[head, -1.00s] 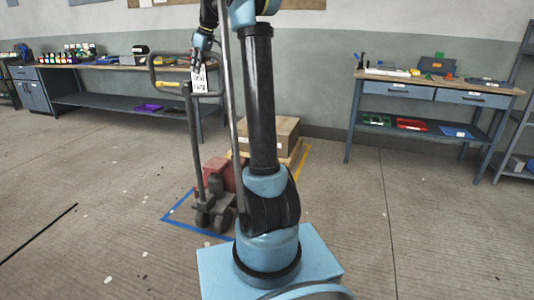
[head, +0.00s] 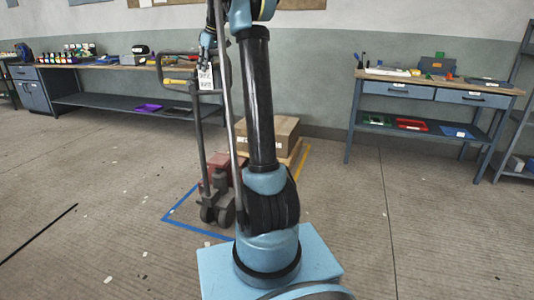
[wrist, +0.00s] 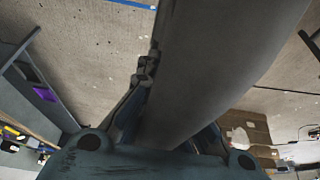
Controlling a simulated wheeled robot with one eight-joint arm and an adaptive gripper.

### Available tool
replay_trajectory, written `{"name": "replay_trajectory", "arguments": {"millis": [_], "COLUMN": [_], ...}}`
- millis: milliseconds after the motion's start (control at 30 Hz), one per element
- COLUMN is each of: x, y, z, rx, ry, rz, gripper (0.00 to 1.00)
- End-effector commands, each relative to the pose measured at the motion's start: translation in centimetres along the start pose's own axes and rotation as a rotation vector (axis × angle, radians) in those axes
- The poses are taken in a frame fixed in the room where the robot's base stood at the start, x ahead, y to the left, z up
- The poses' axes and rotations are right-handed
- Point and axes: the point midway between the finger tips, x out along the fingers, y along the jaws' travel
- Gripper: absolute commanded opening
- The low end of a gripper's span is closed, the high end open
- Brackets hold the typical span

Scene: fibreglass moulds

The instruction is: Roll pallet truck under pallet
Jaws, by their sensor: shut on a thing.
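The pallet truck (head: 222,192) stands on the floor in the head view, its red body partly hidden behind my arm. Its upright handle ends in a dark loop (head: 161,72) with a yellow grip part. My gripper (head: 207,62) is at the top of this loop, shut on the handle. In the wrist view the dark handle bar (wrist: 205,75) runs large and close between the fingers of my gripper (wrist: 150,110). The wooden pallet (head: 297,154), with a cardboard box (head: 283,132) on it, lies behind the truck, partly hidden by my arm.
Blue tape (head: 183,226) and yellow tape (head: 303,158) mark the floor around truck and pallet. A long workbench (head: 110,104) stands along the back wall at left, another workbench (head: 440,92) at right. The floor at left and right is mostly clear.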

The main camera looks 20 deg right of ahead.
Motion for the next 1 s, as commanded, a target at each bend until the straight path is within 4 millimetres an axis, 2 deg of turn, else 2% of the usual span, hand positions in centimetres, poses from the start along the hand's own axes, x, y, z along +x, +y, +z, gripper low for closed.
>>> {"name": "replay_trajectory", "arguments": {"millis": [367,1000], "x": [-0.2,-0.2], "y": [-0.1,4.5], "z": [-0.4,-0.6], "rx": [-0.002,0.000], "ry": [0.007,0.009], "rz": [-0.004,-0.002], "gripper": [0.00,0.00]}}
